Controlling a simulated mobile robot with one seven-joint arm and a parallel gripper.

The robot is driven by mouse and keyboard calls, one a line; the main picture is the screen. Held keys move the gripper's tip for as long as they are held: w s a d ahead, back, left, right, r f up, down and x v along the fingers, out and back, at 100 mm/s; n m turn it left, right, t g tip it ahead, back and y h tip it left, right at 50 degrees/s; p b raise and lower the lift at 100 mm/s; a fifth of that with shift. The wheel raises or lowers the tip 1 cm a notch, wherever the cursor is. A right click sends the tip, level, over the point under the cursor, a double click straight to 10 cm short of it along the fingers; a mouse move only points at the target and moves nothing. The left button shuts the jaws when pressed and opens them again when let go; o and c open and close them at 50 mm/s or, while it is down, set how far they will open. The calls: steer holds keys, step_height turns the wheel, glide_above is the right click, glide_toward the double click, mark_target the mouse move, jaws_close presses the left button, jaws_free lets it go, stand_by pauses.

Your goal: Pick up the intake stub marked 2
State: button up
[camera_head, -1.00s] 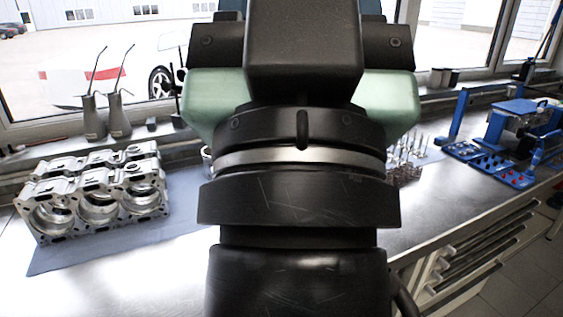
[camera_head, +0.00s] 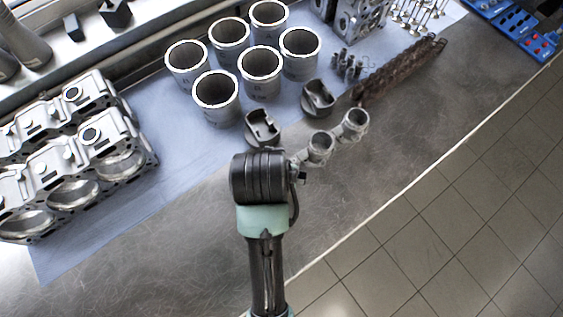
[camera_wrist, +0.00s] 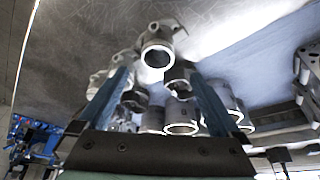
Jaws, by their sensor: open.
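Two grey metal stubs, each a short tube with a side flange, lie on the bench in the head view: a nearer stub (camera_head: 320,148) beside my arm and a farther stub (camera_head: 355,122). No number on either is legible, so I cannot tell which is marked 2. In the wrist view, a stub-like tube (camera_wrist: 158,52) shows its bright round mouth just beyond my fingertips, roughly between them. My gripper (camera_wrist: 156,76) is open, its two blue fingers apart with nothing clearly held. In the head view my arm hides the gripper.
Dark pistons (camera_head: 262,128) and several cylinder liners (camera_head: 215,92) stand close behind the stubs. An engine block (camera_head: 75,160) sits left on the blue mat (camera_head: 150,135). A dark brown shaft (camera_head: 400,68) lies to the right. The bench front is clear.

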steer(key=shift+d+p+x, duration=0.1)
steer(key=shift+p+x, duration=0.25)
steer(key=shift+x, duration=2.65)
steer(key=shift+d+p+x, duration=0.15)
steer(key=shift+p+x, duration=0.2)
steer(key=shift+x, duration=2.65)
steer(key=shift+w+r, duration=0.1)
jaws_close()
